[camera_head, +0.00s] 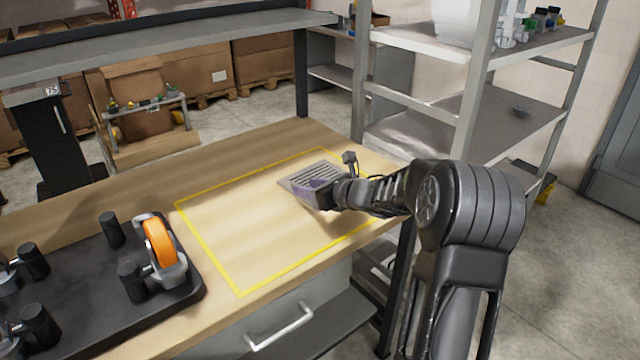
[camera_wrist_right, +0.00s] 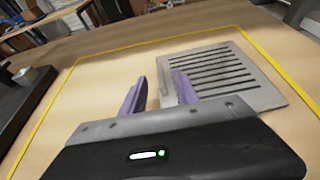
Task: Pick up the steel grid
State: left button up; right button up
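The steel grid (camera_head: 312,176) is a flat grey slotted plate lying on the wooden table inside the yellow outline, toward its far right. My right gripper (camera_head: 318,192) is low over its near side and hides part of it. In the right wrist view the steel grid (camera_wrist_right: 222,76) shows its dark slots. The right gripper's two purple fingers (camera_wrist_right: 158,92) are spread apart. One finger is over or beside the grid's left edge, and the other is to the left over bare wood. I cannot tell whether they touch the grid. My left gripper is not in view.
A black tray (camera_head: 75,262) with dark pegs and an orange-wheeled caster (camera_head: 160,243) stands at the left of the table. The area inside the yellow outline (camera_head: 240,294) is otherwise clear. A metal shelf rack (camera_head: 470,120) stands behind at right.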

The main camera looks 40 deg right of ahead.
jog(key=shift+w+f, duration=0.15)
jog(key=shift+w, duration=0.3)
jog(key=p+x, duration=0.1)
jog(key=x, duration=0.3)
jog(key=shift+w+f, duration=0.1)
jog(key=shift+f, duration=0.05)
jog(key=shift+c, duration=0.6)
grip_shut()
dwell(0.8)
